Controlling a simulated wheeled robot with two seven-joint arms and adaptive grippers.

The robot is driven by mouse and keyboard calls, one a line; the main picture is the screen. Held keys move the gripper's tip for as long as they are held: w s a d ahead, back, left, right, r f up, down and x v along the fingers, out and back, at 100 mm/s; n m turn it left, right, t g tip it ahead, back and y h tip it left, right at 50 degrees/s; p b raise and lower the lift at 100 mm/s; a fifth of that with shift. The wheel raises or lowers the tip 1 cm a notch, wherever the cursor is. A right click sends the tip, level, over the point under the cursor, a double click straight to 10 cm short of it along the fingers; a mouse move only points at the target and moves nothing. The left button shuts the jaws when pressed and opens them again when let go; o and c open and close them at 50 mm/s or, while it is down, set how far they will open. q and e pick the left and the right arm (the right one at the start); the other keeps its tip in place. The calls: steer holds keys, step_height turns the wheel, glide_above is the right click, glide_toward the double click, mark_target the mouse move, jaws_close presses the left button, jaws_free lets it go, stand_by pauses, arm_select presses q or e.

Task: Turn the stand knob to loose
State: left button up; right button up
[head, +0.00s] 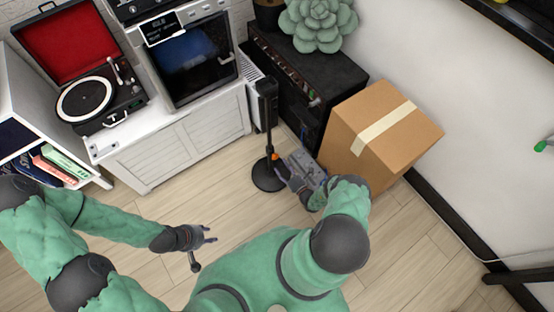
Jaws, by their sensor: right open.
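The stand is a black upright floor stand with a round base (268,176), a thin pole and a dark block (266,92) at its top. A small orange knob (275,156) sits low on the pole. My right gripper (282,176) is open, just right of the pole and slightly below the knob. Its fingers come close to the knob; I cannot tell whether they touch it. Any marking on the knob is too small to read. My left gripper (207,248) appears open and empty over the floor, left of and nearer than the stand.
A cardboard box (375,130) stands right of my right gripper, beside a black amplifier (335,75) with a succulent (318,22) on top. A white cabinet (180,145) carries a record player (95,95) and an oven-like machine (190,60). The wooden floor (150,200) is largely clear.

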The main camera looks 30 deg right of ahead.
mark_target(277, 157)
steer(key=w, duration=0.4)
steer(key=w+b, duration=0.1)
steer(key=shift+w+a, duration=0.25)
steer(key=shift+w, duration=0.15)
steer(key=c, duration=1.1)
